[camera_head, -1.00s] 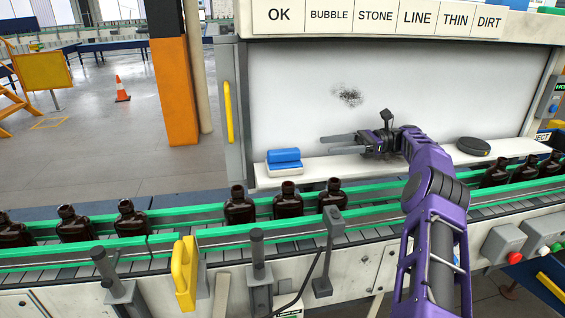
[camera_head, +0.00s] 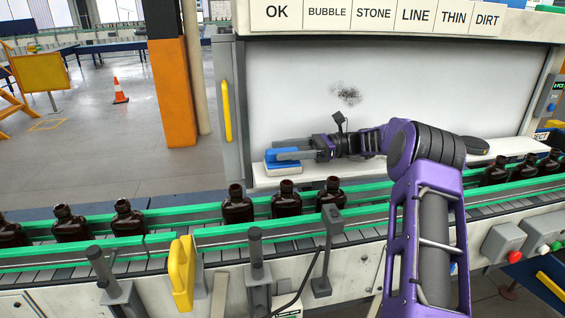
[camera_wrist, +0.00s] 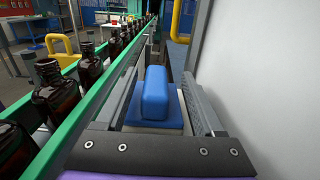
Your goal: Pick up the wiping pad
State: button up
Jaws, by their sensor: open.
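The wiping pad (camera_head: 283,161) is blue on top with a pale base and lies at the left end of the white shelf (camera_head: 385,166). In the wrist view the pad (camera_wrist: 157,95) sits between the two fingers of my gripper (camera_wrist: 158,98). My gripper (camera_head: 293,151) is open, its fingers reaching along both sides of the pad. A gap shows between the pad and each finger in the wrist view. In the head view the fingers and wrist hide part of the pad.
A conveyor with green rails (camera_head: 215,228) and several amber bottles (camera_head: 286,200) runs in front of the shelf. A white panel with a dark smudge (camera_head: 347,95) stands behind it. A dark round object (camera_head: 473,146) lies on the shelf's right end.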

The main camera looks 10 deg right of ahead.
aim_at(270, 150)
jog(key=a, duration=0.4)
jog(key=shift+s+f, duration=0.1)
jog(key=shift+s, duration=0.15)
grip_shut()
